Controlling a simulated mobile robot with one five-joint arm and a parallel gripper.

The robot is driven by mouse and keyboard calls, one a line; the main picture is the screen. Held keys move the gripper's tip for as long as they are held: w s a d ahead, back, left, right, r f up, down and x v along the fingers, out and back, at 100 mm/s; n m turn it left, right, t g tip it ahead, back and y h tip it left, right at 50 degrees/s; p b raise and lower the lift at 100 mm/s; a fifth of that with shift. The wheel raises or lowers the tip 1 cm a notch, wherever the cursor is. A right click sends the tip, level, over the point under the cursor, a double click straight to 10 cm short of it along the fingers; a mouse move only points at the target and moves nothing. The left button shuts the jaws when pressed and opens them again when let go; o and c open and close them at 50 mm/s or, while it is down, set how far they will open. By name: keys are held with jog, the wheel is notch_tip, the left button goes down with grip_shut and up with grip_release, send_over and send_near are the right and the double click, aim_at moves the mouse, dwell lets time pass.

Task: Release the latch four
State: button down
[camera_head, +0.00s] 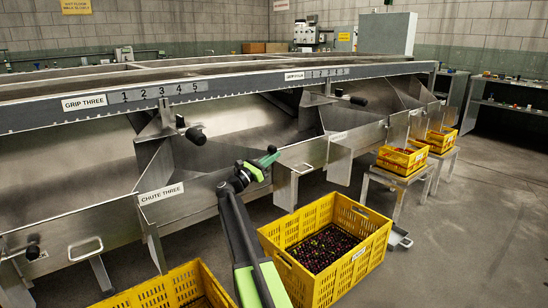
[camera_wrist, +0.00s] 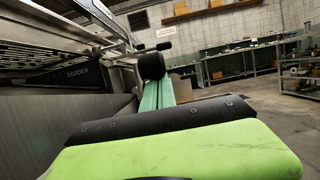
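My gripper (camera_head: 262,164), green and black, is in front of the sizer's steel side, to the right of the chute three label (camera_head: 161,194). No label reading latch four is legible. Black knobs stick out of the sizer, one at the left chute (camera_head: 195,134) and one farther along (camera_head: 358,100); I cannot tell which is latch four. In the wrist view my green finger (camera_wrist: 180,150) fills the front, with a teal strip (camera_wrist: 158,95) behind it. A black cylinder (camera_wrist: 152,65) is at the strip's far end; I cannot tell whether it is touched. The finger gap is hidden.
A yellow crate of dark fruit (camera_head: 330,245) stands below and right of my gripper. Another yellow crate (camera_head: 170,290) is at the front left. Smaller yellow crates (camera_head: 402,157) stand on stools farther back. The floor at the right (camera_head: 480,230) is clear.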

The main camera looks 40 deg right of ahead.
dwell(0.4)
jog(key=a+f+b, duration=0.6)
jog(key=f+b, duration=0.1)
jog(key=shift+a+f+b, duration=0.25)
jog(key=shift+f+b, duration=0.1)
